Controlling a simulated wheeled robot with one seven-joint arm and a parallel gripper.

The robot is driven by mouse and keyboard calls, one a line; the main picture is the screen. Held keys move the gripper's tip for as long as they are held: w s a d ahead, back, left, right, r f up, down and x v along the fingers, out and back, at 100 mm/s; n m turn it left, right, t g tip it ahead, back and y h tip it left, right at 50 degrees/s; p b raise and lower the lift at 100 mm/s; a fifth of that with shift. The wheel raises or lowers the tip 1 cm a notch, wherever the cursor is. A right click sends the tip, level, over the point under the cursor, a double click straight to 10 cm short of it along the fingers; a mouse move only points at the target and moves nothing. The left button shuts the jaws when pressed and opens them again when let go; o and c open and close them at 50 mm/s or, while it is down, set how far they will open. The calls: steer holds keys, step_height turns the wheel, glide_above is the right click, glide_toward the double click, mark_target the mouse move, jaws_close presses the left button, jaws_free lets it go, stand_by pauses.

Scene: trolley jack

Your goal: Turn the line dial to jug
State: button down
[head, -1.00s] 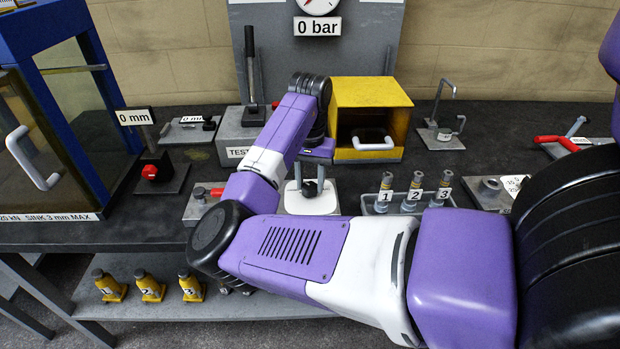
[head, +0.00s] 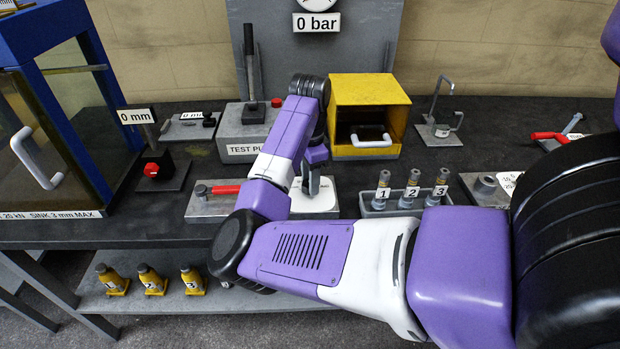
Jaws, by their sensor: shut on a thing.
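The line dial is on a white plate (head: 318,203) at the front middle of the bench, with lettering partly hidden by my arm. My gripper (head: 311,184) points down over this plate, with its fingers at the dial's knob. It is shut on the knob, which is mostly hidden behind the fingers and wrist. I cannot read which mark the dial points to. The gauge above the sign "0 bar" (head: 316,22) is cut off at the top.
The test pump (head: 240,135) with its upright lever stands behind left. A yellow box (head: 368,100) stands behind right. A red-handled block (head: 208,205) lies left of the plate, and a tray (head: 378,208) of numbered bottles lies right. My forearm crosses the front.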

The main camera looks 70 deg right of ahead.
steer(key=m, duration=0.4)
steer(key=shift+m, duration=0.3)
steer(key=shift+m+b, duration=0.65)
steer(key=shift+m, duration=1.85)
steer(key=c, duration=0.9)
jaws_free()
steer(key=shift+r, duration=0.15)
step_height(320, 180, up, 8)
steer(key=shift+s+a+f, duration=0.1)
steer(key=shift+f, duration=0.1)
